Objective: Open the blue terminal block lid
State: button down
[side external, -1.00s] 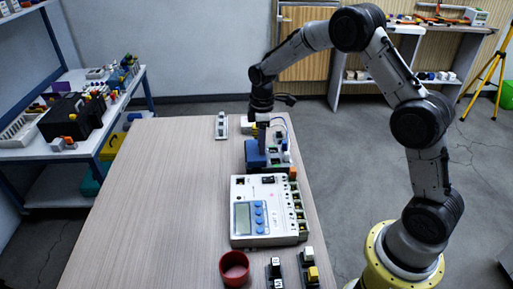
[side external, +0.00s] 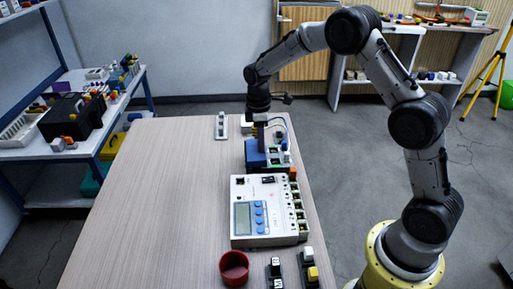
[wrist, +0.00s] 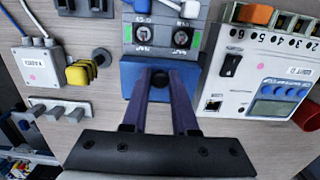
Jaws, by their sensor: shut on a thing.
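The blue terminal block lid (side external: 254,153) stands raised at the left side of its block, behind the white meter. In the wrist view the lid (wrist: 132,84) is a blue panel below the block's two screw terminals (wrist: 162,37), which are uncovered. My gripper (side external: 262,147) points down at the lid. In the wrist view its two fingers (wrist: 161,76) are closed around a small dark knob on the lid. The fingers hide part of the lid, and its exact opening angle is hard to tell.
The white meter (side external: 243,187) with a grey display stands close in front of the block. A red cup (side external: 234,268) and small switches (side external: 307,268) are at the near edge. A white-and-grey device (side external: 221,126) stands farther back. The left of the table is clear.

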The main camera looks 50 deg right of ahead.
aim_at(253, 149)
jog(key=shift+w+a+r+g+h, duration=0.2)
jog(key=shift+r+g+h, duration=0.1)
jog(key=shift+g+h, duration=0.2)
jog(key=shift+w+a+r+g+h, duration=0.25)
jog(key=shift+w+r+g+h, duration=0.1)
jog(key=shift+g+h, duration=0.35)
jog(key=shift+w+a+r+g+h, duration=0.3)
jog(key=shift+a+g+h, duration=0.05)
jog(key=shift+g+h, duration=0.35)
